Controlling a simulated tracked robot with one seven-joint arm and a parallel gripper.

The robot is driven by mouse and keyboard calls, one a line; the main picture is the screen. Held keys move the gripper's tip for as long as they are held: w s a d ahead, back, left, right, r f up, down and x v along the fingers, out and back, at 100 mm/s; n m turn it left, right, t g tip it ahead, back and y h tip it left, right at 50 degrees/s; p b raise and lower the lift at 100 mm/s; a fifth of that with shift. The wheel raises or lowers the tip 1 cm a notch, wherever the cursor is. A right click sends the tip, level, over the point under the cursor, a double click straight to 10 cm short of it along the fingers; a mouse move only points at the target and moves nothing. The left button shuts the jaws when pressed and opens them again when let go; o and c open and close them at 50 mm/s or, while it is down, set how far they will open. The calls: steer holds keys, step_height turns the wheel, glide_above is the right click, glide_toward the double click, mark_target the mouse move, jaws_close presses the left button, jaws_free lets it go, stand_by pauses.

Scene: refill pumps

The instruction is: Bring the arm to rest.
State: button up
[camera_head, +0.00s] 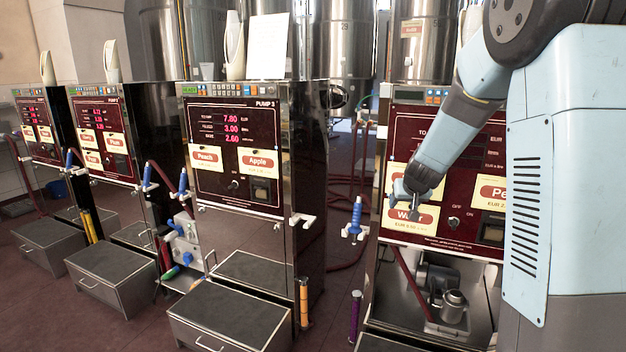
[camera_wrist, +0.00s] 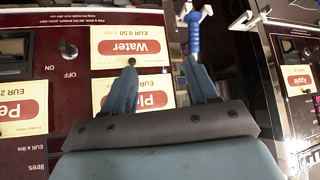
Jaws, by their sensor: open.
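My arm (camera_head: 458,120) reaches down and left from the light-blue body at the right of the head view. My gripper (camera_head: 405,200) is in front of the right-hand pump's panel (camera_head: 455,224), by the Water label (camera_head: 420,216). In the wrist view my gripper (camera_wrist: 165,75) has its two fingers spread apart with nothing between them. The Water label (camera_wrist: 140,46) shows upside down beyond the left finger. Whether the fingertips touch the panel I cannot tell.
A blue-handled nozzle (camera_head: 356,215) hangs left of this panel; it also shows in the wrist view (camera_wrist: 194,32). Pump 3 (camera_head: 235,155) stands to the left, with two more pumps beyond. A metal canister (camera_head: 453,306) stands in the bay below. Grey step boxes (camera_head: 230,318) stand on the floor.

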steer(key=s+a+r+g+y, duration=0.1)
steer(key=s+a+r, duration=0.1)
steer(key=s+r, duration=0.6)
steer(key=s+a+r+y, duration=0.1)
steer(key=s+a+r, duration=0.15)
steer(key=s, duration=0.85)
steer(key=s+d+r+g+h, duration=0.1)
steer(key=s, duration=1.9)
steer(key=shift+s+d+r+g+h, duration=0.15)
steer(key=shift+s+r+g+h, duration=0.05)
steer(key=shift+s+g+h, duration=0.2)
steer(key=shift+c, duration=0.5)
